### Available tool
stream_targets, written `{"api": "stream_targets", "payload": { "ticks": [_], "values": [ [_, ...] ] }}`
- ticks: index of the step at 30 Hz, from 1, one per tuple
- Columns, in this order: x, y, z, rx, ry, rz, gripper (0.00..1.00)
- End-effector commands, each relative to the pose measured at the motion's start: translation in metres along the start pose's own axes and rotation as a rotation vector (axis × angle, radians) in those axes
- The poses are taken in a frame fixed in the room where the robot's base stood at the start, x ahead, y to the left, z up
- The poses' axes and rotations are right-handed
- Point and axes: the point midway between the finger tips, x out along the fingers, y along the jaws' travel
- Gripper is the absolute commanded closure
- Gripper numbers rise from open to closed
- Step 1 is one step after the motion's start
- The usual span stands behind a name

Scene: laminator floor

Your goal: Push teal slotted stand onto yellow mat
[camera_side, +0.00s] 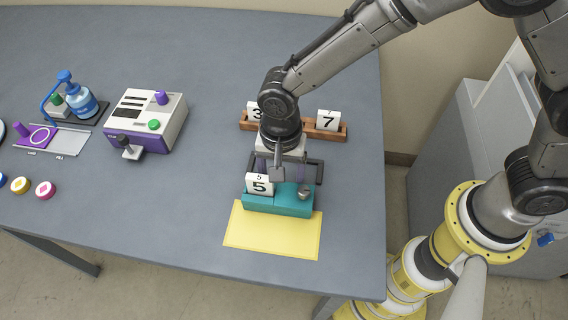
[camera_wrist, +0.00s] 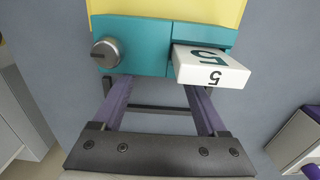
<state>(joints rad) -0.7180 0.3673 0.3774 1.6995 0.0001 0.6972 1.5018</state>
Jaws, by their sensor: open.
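The teal slotted stand (camera_side: 280,203) stands at the back edge of the yellow mat (camera_side: 271,239), with its front part over the mat in the side view. It bears a white card marked 5 (camera_side: 260,186) and a grey knob (camera_side: 304,193). In the wrist view the stand (camera_wrist: 146,46) lies at the top, with the mat (camera_wrist: 180,10) beyond it. My gripper (camera_side: 287,172) is behind the stand. Its fingers (camera_wrist: 160,100) are spread wide and nothing is held between them. Whether they touch the stand is unclear.
Behind my gripper is a wooden rack (camera_side: 327,132) with white number cards. To the left are a white and purple machine (camera_side: 148,120), a blue bottle (camera_side: 82,102) and several round buttons (camera_side: 45,190). The table's front edge (camera_side: 200,270) lies close before the mat.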

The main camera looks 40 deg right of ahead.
Motion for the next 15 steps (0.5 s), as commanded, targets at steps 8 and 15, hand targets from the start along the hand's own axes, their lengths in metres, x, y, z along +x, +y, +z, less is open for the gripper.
{"api": "stream_targets", "payload": {
  "ticks": [8,15],
  "values": [
    [0.0,0.0001,0.002,0.0,0.0,0.0,0.25],
    [0.0002,0.0001,0.0047,0.0,0.0,0.0,0.25]
  ]
}}
